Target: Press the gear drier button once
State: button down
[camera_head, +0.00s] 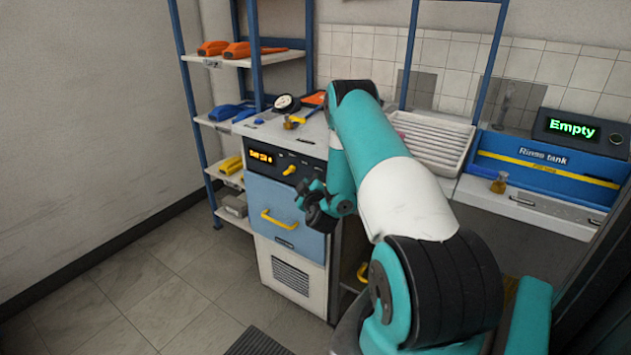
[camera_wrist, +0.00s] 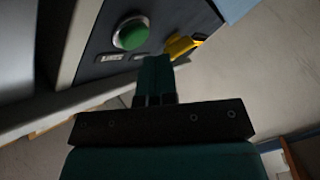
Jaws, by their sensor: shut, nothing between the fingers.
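The gear drier appears to be the cabinet with a dark control panel (camera_head: 268,157) and a blue front (camera_head: 268,200) in the head view. In the wrist view a round green button (camera_wrist: 131,35) with a metal ring sits on the dark panel. I cannot make out the button in the head view, where my arm covers part of the panel. My gripper (camera_wrist: 155,62) is shut and empty. In the wrist view its fingertips lie just below and right of the button in the picture. I cannot tell whether they touch the panel.
A yellow knob (camera_wrist: 182,46) is on the panel close to my fingertips. A yellow handle (camera_head: 279,220) crosses the blue front. A white ribbed tray (camera_head: 433,140) and a blue rinse tank (camera_head: 545,166) stand to the right. The floor at left is clear.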

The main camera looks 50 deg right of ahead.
jog(key=shift+d, duration=0.1)
dwell(0.7)
jog(key=shift+d, duration=0.35)
jog(key=shift+d, duration=0.45)
dwell(0.7)
jog(key=shift+a+r, duration=0.1)
jog(key=shift+a+p, duration=0.6)
jog(key=shift+a, duration=0.2)
